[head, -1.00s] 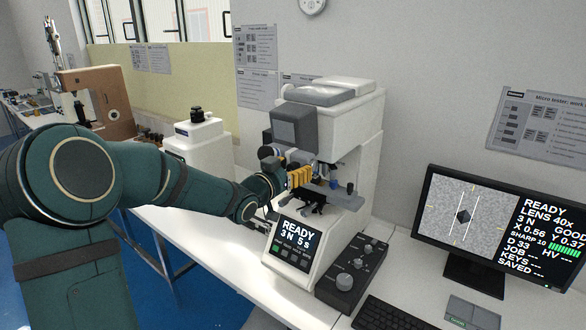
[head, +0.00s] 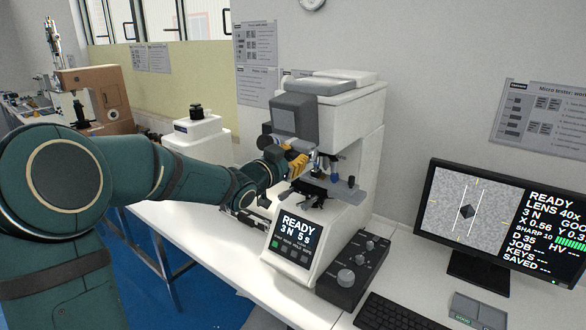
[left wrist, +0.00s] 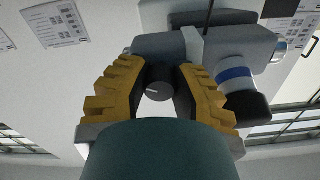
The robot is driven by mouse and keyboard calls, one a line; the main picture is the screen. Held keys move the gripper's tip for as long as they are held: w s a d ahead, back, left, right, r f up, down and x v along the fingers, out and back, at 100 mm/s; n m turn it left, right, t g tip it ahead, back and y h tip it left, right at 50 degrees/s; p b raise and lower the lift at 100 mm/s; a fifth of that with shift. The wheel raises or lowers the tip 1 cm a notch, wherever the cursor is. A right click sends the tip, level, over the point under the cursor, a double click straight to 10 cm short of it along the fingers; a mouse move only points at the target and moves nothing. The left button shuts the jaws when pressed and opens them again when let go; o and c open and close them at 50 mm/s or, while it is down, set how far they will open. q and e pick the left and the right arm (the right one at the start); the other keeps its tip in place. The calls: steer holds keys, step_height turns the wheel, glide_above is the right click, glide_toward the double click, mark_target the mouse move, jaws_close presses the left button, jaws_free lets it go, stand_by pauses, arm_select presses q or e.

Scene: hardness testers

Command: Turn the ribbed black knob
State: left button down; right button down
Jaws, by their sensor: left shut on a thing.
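The black knob (left wrist: 159,80) shows in the left wrist view as a dark round end with a short white line on its face. Its ribbing is too small to make out. My left gripper (left wrist: 162,72) has its two yellow stepped fingers shut on the knob, one on each side. In the head view my left gripper (head: 297,161) is at the upper left of the white hardness tester (head: 345,130), below its grey head. The knob is hidden there behind the fingers. My right gripper is not in view.
A blue-and-white banded cylinder (left wrist: 238,85) sits close beside the fingers. The stage (head: 325,188) and lenses are just right of the gripper. A control box (head: 350,275), keyboard (head: 395,316) and monitor (head: 500,215) stand to the right. The monitor reads "D 35".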

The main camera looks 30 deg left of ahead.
arm_select(q)
steer(key=m+b, duration=0.2)
steer(key=b, duration=0.1)
steer(key=m+b, duration=0.3)
steer(key=shift+f+m, duration=0.2)
steer(key=shift+m, duration=0.1)
steer(key=m+b, duration=0.2)
steer(key=shift+m, duration=0.4)
steer(key=shift+a+r+m+b, duration=0.1)
steer(key=shift+r+m+b, duration=0.1)
steer(key=shift+m+b, duration=1.55)
arm_select(e)
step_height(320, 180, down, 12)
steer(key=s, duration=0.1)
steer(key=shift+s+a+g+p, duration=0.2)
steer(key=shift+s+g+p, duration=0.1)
steer(key=shift+p, duration=0.05)
arm_select(q)
steer(key=shift+m, duration=0.45)
steer(key=c, duration=0.7)
jaws_free()
steer(key=shift+c, duration=0.2)
